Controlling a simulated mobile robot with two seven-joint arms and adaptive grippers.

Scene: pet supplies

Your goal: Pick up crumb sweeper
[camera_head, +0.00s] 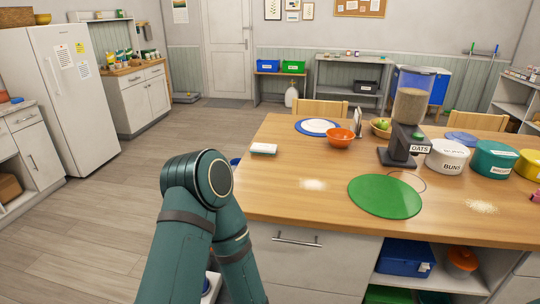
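I cannot clearly identify a crumb sweeper. A small flat white item (264,148) lies near the left edge of the wooden table (270,202); I cannot tell if it is the sweeper. A small pink item (535,196) at the right picture edge is partly cut off. One pile of pale crumbs (313,184) lies at the table's front left, another crumb pile (482,206) at the right. A green arm of mine rises at the lower left, bent at a joint, left of the table. Neither gripper is in view.
A green round mat (385,196) lies at the front. Behind it stand an oats dispenser (404,120), an orange bowl (340,138), a blue-rimmed plate (318,127) and several canisters, including a white one (447,157). Chairs stand behind the table. The floor at left is clear.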

